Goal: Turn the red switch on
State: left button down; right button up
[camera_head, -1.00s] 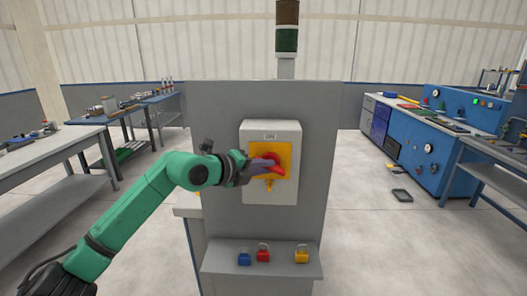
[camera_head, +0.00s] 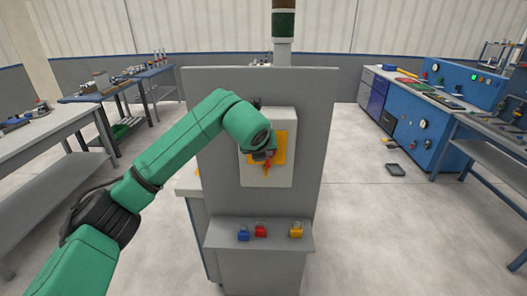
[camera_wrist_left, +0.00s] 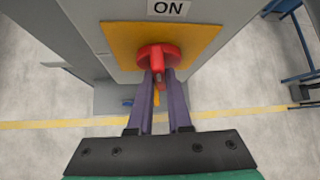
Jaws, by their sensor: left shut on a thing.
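The red switch (camera_head: 267,168) sits on a yellow plate (camera_head: 247,158) on a light grey box (camera_head: 281,182) fixed to the grey panel. In the head view my left arm hides much of it. In the left wrist view the switch's round red knob (camera_wrist_left: 158,54) shows under an "ON" label (camera_wrist_left: 168,8), with its handle lined up between the purple fingers. My left gripper (camera_wrist_left: 159,82) is shut on the red handle, one finger on each side. In the head view the fingers are mostly hidden behind my wrist. My right gripper is in neither view.
A shelf (camera_head: 218,236) below the box carries a blue padlock (camera_head: 243,235), a red padlock (camera_head: 260,231) and a yellow padlock (camera_head: 296,231). A signal tower (camera_head: 283,22) rises behind the panel. Workbenches stand left and right, with open floor between.

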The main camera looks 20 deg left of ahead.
pick_arm(q)
jog(key=shift+d+m+y, duration=0.2)
jog(key=shift+m+y, duration=0.3)
jog(key=shift+y, duration=0.3)
jog(key=shift+g, duration=0.3)
jog(key=c, duration=0.8)
grip_release()
jog(key=shift+c, duration=0.2)
